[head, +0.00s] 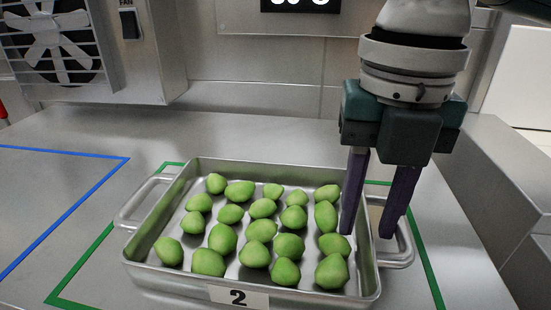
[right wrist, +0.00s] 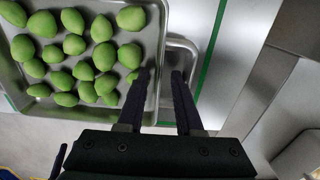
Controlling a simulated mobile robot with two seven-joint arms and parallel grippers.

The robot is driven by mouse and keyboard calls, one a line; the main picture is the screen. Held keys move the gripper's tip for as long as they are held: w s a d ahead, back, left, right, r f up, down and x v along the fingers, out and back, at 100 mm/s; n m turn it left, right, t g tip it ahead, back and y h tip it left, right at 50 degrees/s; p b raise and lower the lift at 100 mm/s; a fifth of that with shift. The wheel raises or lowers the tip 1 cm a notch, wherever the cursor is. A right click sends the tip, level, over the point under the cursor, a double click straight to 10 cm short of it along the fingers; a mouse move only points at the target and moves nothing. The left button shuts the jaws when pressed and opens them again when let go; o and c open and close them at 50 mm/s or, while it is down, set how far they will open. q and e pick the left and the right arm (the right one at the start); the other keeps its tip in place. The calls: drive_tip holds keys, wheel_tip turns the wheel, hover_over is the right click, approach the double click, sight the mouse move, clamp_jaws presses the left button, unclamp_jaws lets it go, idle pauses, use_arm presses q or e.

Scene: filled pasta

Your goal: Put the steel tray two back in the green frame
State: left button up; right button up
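The steel tray two (head: 367,262), marked by a white "2" label (head: 238,296), holds several green filled pasta pieces (head: 262,230). It stands level on the steel counter between the left and right lines of the green frame (head: 428,262). Its left handle overlaps the left green line in the head view. My right gripper (head: 367,234) points down at the tray's right side, fingers apart, one on the pasta side of the right wall and one over the right handle (head: 405,245). The right wrist view shows the wall between the fingers (right wrist: 160,80). My left gripper is not seen.
A blue frame (head: 75,214) lies on the counter to the left. A fan unit (head: 50,45) with a switch stands at the back left. A steel ledge (head: 490,170) borders the right side. The counter left of the tray is clear.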

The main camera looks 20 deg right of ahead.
wheel_tip(320, 180, up, 11)
drive_tip(key=p, duration=0.3)
drive_tip(key=shift+a+r, duration=0.1)
drive_tip(key=s+a+r+m+t+y+p, duration=0.1)
drive_tip(key=s+a+m+t+y+p, duration=0.2)
drive_tip(key=a+m+p, duration=0.75)
drive_tip(key=s+d+r+m+h+p, duration=0.25)
drive_tip(key=s+d+m+p, duration=0.65)
drive_tip(key=m, duration=0.8)
wheel_tip(320, 180, up, 36)
drive_tip(key=p, duration=3.6)
drive_tip(key=shift+w+d+r+t, duration=0.2)
drive_tip(key=shift+w+d+t, duration=0.05)
drive_tip(key=shift+w+t, duration=0.1)
